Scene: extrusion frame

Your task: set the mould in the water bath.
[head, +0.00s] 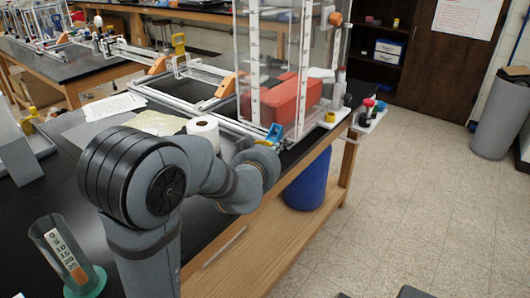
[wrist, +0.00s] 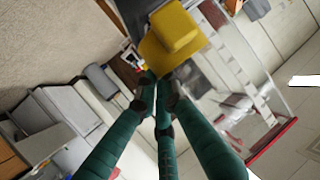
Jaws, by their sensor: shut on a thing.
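In the wrist view, the green fingers of my gripper (wrist: 160,88) come together on a yellow block-shaped thing (wrist: 172,38), which I take for the mould. It has a raised, smaller block on a wider base and looks tilted. The exact contact is hard to make out. In the head view my arm reaches to the bench's right edge, and I cannot make out the gripper there. I cannot tell for sure which thing is the water bath; a clear-walled tank (head: 243,55) with a red box (head: 275,100) stands just beyond my arm's end.
A graduated cylinder (head: 62,250) stands at front left. A blue bin (head: 307,183) is under the bench. Floor at right is clear up to a grey bin (head: 500,115).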

